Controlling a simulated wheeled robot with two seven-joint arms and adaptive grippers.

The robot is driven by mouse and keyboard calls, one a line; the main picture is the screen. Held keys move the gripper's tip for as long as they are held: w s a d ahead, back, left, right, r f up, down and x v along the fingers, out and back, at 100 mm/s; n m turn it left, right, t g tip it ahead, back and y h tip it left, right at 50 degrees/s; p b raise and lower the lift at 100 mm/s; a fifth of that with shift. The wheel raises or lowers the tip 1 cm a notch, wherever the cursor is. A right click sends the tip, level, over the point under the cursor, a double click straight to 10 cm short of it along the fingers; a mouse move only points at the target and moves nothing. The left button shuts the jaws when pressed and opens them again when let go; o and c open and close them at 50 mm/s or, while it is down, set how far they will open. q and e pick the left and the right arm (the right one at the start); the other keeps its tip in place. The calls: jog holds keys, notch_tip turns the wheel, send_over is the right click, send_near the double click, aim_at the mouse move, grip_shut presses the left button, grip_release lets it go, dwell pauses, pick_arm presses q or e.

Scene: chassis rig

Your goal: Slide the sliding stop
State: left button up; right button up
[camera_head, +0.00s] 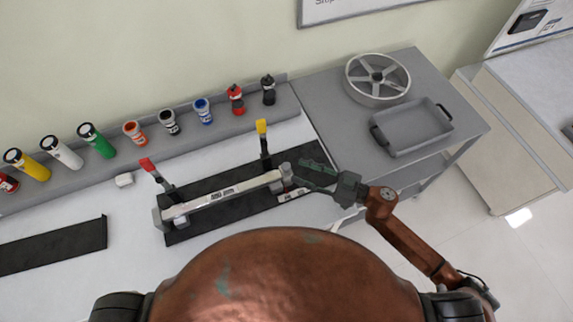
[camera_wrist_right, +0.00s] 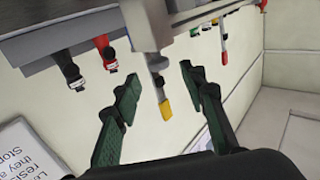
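A chassis rig with a long light beam (camera_head: 225,197) lies on a dark base plate (camera_head: 205,228) on the white bench. A red-tipped lever (camera_head: 147,165) stands near its left end and a yellow-tipped lever (camera_head: 262,132) near its right end. A grey end piece (camera_head: 285,170) sits at the beam's right end; I cannot tell for sure which part is the sliding stop. My right gripper (camera_head: 303,174) is beside this end piece. In the right wrist view its green fingers (camera_wrist_right: 158,77) are spread apart, with the yellow-tipped lever (camera_wrist_right: 164,104) showing between them. My left gripper is not in view.
Several coloured bottles, among them a green one (camera_head: 97,140), stand on a grey shelf (camera_head: 225,126) behind the rig. A spoked wheel (camera_head: 368,90) and a grey tray (camera_head: 412,147) are on the grey table to the right. A dark plate (camera_head: 55,245) lies left.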

aim_at(286, 166)
jog(key=x, duration=0.6)
jog(key=shift+w, duration=0.1)
grip_shut()
dwell(0.3)
